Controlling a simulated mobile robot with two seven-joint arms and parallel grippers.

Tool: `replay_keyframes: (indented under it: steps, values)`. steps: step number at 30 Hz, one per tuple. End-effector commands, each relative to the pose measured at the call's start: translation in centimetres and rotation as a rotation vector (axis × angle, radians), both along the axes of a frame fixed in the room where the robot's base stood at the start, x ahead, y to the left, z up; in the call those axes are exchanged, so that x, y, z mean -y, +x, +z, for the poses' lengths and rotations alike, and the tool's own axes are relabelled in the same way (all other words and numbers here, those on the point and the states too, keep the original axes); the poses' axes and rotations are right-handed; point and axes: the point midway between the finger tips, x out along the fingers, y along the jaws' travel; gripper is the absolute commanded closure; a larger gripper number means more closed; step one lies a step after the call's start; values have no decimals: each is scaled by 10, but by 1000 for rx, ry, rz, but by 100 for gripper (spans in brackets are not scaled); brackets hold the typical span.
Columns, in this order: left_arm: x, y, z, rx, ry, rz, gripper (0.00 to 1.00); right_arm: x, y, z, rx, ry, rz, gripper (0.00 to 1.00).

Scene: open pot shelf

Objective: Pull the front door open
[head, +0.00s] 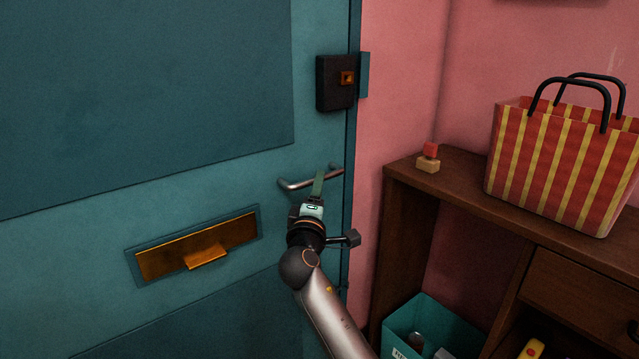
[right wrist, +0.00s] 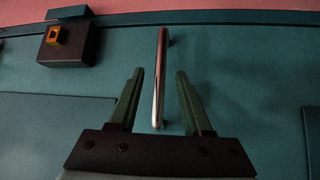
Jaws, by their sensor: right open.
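The teal front door (head: 130,75) fills the left of the head view and looks shut against its frame. Its metal lever handle (head: 298,184) sits near the right edge of the door. My right gripper (head: 319,178) is at the handle. In the right wrist view the handle (right wrist: 160,75) runs between the two open fingers of the gripper (right wrist: 158,85), with a gap on each side. My left gripper is in neither view.
A dark lock box (head: 332,85) is on the door above the handle, and a brass mail slot (head: 195,246) is lower left. To the right, a wooden shelf (head: 460,185) carries a striped bag (head: 560,165) and small blocks (head: 428,160). A teal bin (head: 402,325) stands below.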

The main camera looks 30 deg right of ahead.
Motion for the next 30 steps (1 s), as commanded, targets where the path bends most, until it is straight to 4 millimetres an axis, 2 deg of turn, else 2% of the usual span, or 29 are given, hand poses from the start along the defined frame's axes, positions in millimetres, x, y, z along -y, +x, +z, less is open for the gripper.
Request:
replay_keyframes:
  steps: [3, 7, 19, 30]
  values:
    - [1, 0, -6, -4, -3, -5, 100, 14, 16, 2, 2, 0, -1, 50]
    - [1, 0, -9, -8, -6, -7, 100, 22, 26, 4, 1, 1, 0, 50]
    - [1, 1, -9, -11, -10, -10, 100, 27, 31, 5, 1, 2, 1, 50]
    - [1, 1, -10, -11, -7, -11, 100, 26, 31, 5, 0, 1, 1, 91]
